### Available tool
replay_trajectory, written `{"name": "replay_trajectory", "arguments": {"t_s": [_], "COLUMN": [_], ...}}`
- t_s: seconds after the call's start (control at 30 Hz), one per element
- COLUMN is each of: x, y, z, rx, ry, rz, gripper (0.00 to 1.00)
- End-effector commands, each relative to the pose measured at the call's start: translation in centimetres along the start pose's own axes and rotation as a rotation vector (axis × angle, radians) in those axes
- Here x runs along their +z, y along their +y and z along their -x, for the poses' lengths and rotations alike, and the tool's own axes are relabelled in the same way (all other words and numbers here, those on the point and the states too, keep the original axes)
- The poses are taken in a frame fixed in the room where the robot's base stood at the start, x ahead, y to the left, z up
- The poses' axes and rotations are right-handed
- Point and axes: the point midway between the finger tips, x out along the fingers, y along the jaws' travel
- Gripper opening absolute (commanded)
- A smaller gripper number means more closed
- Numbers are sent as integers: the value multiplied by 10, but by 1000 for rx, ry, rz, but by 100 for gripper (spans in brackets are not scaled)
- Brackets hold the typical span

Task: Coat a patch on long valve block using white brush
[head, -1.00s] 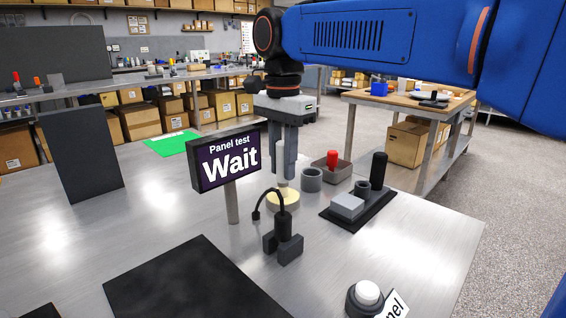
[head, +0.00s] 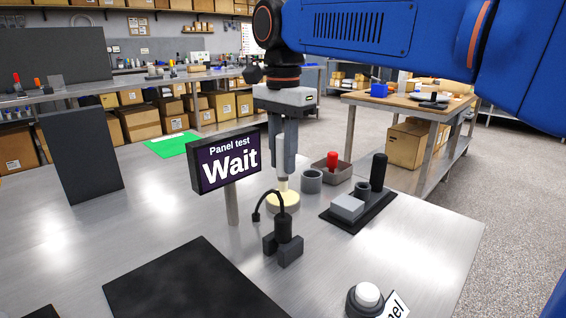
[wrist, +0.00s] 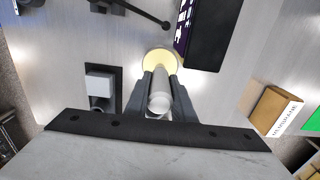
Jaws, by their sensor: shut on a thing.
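My gripper (head: 284,172) points down and is shut on the white brush (head: 282,185). In the wrist view the brush (wrist: 160,92) lies between the two fingers (wrist: 160,100), and its handle is mostly hidden by them in the head view. The brush's lower end is at a round cream dish (head: 283,203), which also shows in the wrist view (wrist: 158,61). Whether it touches the dish I cannot tell. No part is clearly marked as the long valve block. A dark block with a curved hose (head: 284,245) stands just in front of the dish.
A sign reading "Panel test Wait" (head: 227,161) stands left of my gripper. Right of it are a grey cup (head: 311,181), a tray with a red piece (head: 331,163), and a black plate (head: 340,220) bearing a grey block and black cylinder. A black mat (head: 190,285) lies at front.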

Motion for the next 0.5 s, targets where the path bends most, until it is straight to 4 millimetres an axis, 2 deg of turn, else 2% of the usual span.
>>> {"name": "replay_trajectory", "arguments": {"t_s": [0.5], "x": [0], "y": [0], "z": [34], "rx": [-2], "ry": [0], "rz": [0], "gripper": [0]}}
